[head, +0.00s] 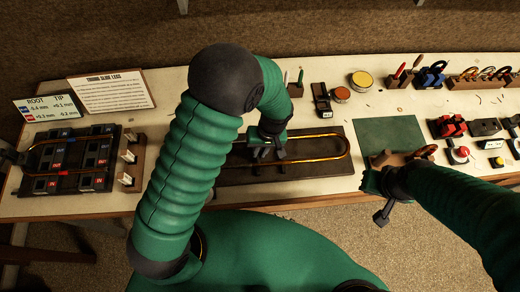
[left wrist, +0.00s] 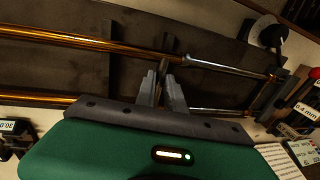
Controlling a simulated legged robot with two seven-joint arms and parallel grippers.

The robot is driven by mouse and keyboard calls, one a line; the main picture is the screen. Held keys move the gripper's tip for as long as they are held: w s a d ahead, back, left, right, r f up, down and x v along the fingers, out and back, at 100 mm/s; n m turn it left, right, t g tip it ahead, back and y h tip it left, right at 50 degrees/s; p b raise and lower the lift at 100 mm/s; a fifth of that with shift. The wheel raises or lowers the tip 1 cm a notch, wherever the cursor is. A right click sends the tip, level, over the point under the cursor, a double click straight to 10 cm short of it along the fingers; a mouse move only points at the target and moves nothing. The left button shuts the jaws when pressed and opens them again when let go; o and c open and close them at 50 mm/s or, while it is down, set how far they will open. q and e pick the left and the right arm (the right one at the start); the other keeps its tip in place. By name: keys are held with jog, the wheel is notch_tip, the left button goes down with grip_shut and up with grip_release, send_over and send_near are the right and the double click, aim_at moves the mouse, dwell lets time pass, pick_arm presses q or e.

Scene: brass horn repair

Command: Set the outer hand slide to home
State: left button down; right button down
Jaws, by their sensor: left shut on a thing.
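The outer hand slide (head: 346,146), a long brass U, lies over a dark board (head: 300,170) in the middle of the head view. Its bow points right. My left gripper (head: 266,145) is down over the slide's left part, closed on it. In the left wrist view the gripper (left wrist: 162,90) has its fingers close together by a cross-brace between the tubes. Brass tube (left wrist: 80,38) runs left of the fingers and silver inner tube (left wrist: 225,67) shows bare to the right. My right gripper (head: 382,185) is right of the board, apart from the slide; its jaw opening is unclear.
A dark fixture (head: 70,160) with several blocks stands at left, below a white ROOT/TIP card (head: 48,105) and an instruction sheet (head: 112,91). A green mat (head: 390,138) lies right of the board. Tins (head: 361,79) and racked tools line the back; small parts crowd the right.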

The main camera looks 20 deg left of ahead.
pick_arm(q)
jog(key=s+a, duration=0.2)
jog(key=a, duration=0.3)
jog(key=s+a, duration=0.2)
jog(key=a, duration=0.3)
jog(key=s+a+p, duration=0.1)
jog(key=s+a, duration=0.1)
jog(key=a, duration=0.3)
jog(key=shift+s+a, duration=0.2)
jog(key=shift+s, duration=0.15)
jog(key=shift+a, duration=0.2)
jog(key=shift+d, duration=0.15)
jog(key=c, duration=1.4)
grip_release()
jog(key=shift+s+a, duration=0.15)
jog(key=shift+a, duration=0.15)
jog(key=shift+c, duration=0.2)
jog(key=shift+d+r, duration=0.1)
jog(key=shift+r, duration=0.1)
notch_tip(320, 180, up, 16)
jog(key=w+d, duration=0.1)
jog(key=d, duration=0.1)
jog(key=shift+w+d, duration=0.25)
jog(key=shift+d, duration=0.15)
